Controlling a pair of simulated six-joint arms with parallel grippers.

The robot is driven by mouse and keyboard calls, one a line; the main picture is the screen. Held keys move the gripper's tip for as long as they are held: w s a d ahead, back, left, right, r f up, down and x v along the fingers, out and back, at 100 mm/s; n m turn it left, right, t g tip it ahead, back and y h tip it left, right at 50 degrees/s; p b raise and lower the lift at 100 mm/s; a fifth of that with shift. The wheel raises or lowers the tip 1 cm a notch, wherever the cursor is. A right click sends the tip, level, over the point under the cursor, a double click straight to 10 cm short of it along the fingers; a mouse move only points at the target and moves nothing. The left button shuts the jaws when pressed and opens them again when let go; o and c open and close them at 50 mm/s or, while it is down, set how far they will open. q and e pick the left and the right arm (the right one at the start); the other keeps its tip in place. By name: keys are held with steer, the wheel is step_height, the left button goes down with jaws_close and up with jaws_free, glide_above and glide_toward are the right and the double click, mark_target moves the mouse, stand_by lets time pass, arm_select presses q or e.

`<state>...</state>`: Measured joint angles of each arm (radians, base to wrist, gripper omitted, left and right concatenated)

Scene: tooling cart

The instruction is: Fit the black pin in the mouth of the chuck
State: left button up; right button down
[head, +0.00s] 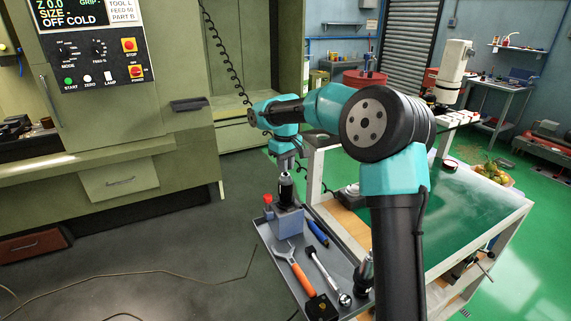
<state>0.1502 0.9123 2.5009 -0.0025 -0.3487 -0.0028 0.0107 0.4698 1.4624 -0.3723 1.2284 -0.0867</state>
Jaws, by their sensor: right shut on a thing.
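My right gripper (286,165) points down above the tray and is shut on the black pin (286,187), a small dark upright piece just below its fingers. The pin is directly over a blue-grey block (289,223) that stands on the tray. I cannot tell whether the pin touches the block or is clear of it. A dark metallic round piece (365,272) at the tray's right edge is partly hidden behind my right arm; it may be the chuck, but I cannot tell for sure. My left gripper is not in view.
The grey tray (263,232) also holds an orange-handled tool (300,280), a wrench (328,275), a blue-handled tool (318,232), a black square piece (320,308) and a red-topped item (267,200). A green-topped table (470,215) stands right. A green machine (115,130) stands left.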

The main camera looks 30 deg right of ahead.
steer(key=shift+f, duration=0.2)
stand_by(0.6)
steer(key=c, duration=1)
jaws_free()
steer(key=shift+r, duration=0.1)
step_height(320, 180, up, 17)
steer(key=shift+r, duration=0.1)
step_height(320, 180, down, 15)
steer(key=shift+r, duration=0.1)
stand_by(0.8)
